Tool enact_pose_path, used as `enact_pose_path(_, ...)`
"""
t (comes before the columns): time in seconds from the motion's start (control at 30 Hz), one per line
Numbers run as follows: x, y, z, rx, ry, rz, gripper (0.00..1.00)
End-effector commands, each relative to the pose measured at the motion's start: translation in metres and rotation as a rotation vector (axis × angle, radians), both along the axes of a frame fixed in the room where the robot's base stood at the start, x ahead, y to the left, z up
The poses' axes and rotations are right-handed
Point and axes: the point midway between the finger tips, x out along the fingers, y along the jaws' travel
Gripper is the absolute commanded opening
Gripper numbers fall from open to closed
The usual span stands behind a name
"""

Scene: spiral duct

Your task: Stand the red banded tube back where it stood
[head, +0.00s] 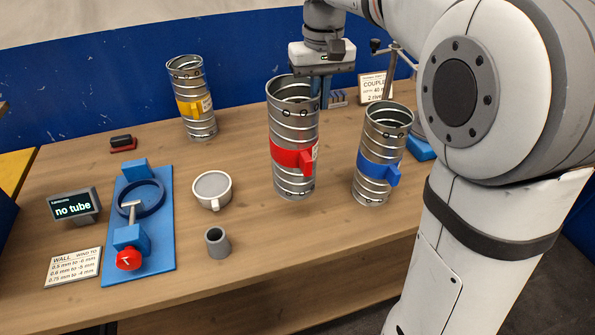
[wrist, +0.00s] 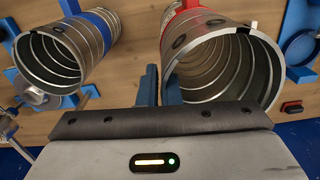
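The red banded tube (head: 294,128) is a tall, open spiral metal duct with a red band and a red side tab, standing upright right of the table's middle. My gripper (head: 320,92) is above it, fingers pointing down at the right side of its rim. In the wrist view, the blue fingers (wrist: 161,86) are close together on the wall of the red banded tube (wrist: 225,70), one finger outside and one inside. I cannot tell whether its base touches the table.
A blue banded tube (head: 382,150) stands close on the right, a yellow banded tube (head: 191,100) at the back left. Bare table lies in front.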

Motion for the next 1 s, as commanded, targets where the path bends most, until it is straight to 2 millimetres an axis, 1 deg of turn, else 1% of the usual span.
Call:
enact_pose_path(0.1, -0.001, 0.002, -0.023, -0.001, 0.004, 0.005, 0.0)
enact_pose_path(0.2, -0.002, 0.003, -0.039, -0.001, 0.003, 0.007, 0.0)
enact_pose_path(0.37, -0.001, 0.004, -0.053, 0.0, 0.001, 0.009, 0.0)
enact_pose_path(0.5, -0.002, 0.004, -0.073, -0.001, 0.004, 0.01, 0.0)
enact_pose_path(0.6, -0.002, 0.004, -0.083, 0.0, 0.001, 0.01, 0.0)
enact_pose_path(1.0, -0.001, 0.005, -0.09, 0.0, -0.001, 0.011, 0.0)
